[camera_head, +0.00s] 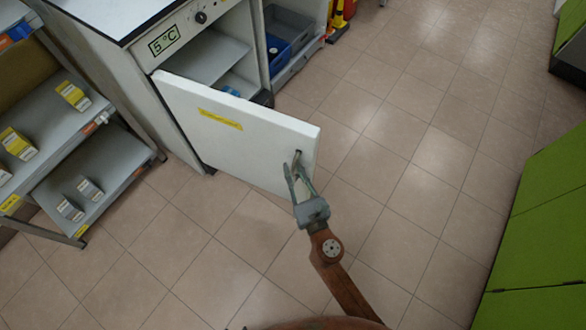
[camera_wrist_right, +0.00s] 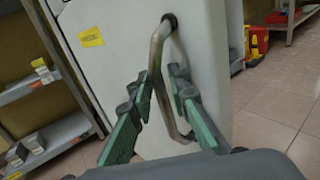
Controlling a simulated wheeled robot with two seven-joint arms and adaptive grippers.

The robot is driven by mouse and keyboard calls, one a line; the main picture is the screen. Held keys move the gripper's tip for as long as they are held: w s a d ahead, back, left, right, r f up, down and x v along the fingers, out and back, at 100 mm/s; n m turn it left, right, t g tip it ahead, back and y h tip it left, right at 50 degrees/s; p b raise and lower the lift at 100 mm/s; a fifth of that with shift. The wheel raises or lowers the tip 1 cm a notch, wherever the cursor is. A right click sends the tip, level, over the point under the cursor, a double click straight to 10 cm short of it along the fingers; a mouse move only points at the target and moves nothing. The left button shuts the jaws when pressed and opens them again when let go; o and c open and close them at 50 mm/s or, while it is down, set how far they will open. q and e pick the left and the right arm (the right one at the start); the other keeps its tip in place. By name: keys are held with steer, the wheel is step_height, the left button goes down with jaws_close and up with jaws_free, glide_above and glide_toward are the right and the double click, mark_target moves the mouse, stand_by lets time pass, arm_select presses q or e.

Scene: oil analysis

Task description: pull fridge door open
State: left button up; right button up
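The white fridge door (camera_head: 235,125) stands part open, swung out from the fridge (camera_head: 180,42), whose panel reads 5 °C. A yellow label is on the door. The metal handle (camera_wrist_right: 157,70) is a bent bar on the door's outer face, near its free edge. My right gripper (camera_head: 293,165) is at the handle, with its green-padded fingers (camera_wrist_right: 162,85) on either side of the bar. They look closed in on it, though a slight gap may show on the right. My left gripper is not in view.
A grey shelf rack (camera_head: 85,155) with small yellow and grey boxes stands left of the fridge. An open cabinet with a blue bin (camera_head: 277,53) is right of it. Green cabinets (camera_head: 540,240) stand at the far right. The tiled floor (camera_head: 400,130) between is clear.

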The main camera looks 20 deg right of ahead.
steer(key=shift+s, duration=0.1)
steer(key=s+d, duration=0.1)
steer(key=s, duration=1)
steer(key=shift+s+d, duration=0.15)
steer(key=shift+s, duration=0.25)
